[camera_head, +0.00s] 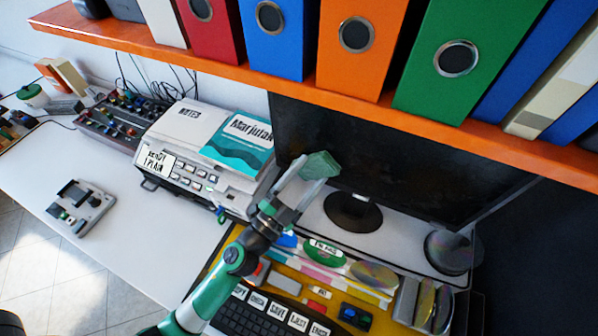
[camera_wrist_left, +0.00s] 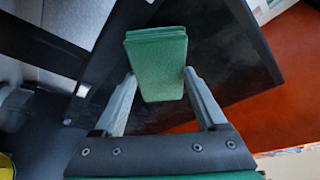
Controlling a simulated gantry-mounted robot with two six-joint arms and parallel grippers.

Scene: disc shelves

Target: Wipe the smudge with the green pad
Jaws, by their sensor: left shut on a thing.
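The green pad (camera_head: 320,165) is a small block held between the fingertips of my left gripper (camera_head: 309,174), which is shut on it. The pad is in front of the dark monitor screen (camera_head: 400,150), near its lower left part. In the left wrist view the pad (camera_wrist_left: 158,65) stands out past the fingertips (camera_wrist_left: 158,78), with the dark screen (camera_wrist_left: 235,60) behind it. I cannot tell whether the pad touches the screen. I cannot clearly make out the smudge; the screen looks faintly uneven. My right gripper is not in view.
An orange shelf (camera_head: 230,68) with several binders overhangs the screen's top. The monitor's round stand (camera_head: 352,212) is below. A keyboard (camera_head: 255,318) and discs (camera_head: 372,274) lie in front. A white machine (camera_head: 195,165) with a teal booklet stands left. The white desk is partly clear at left.

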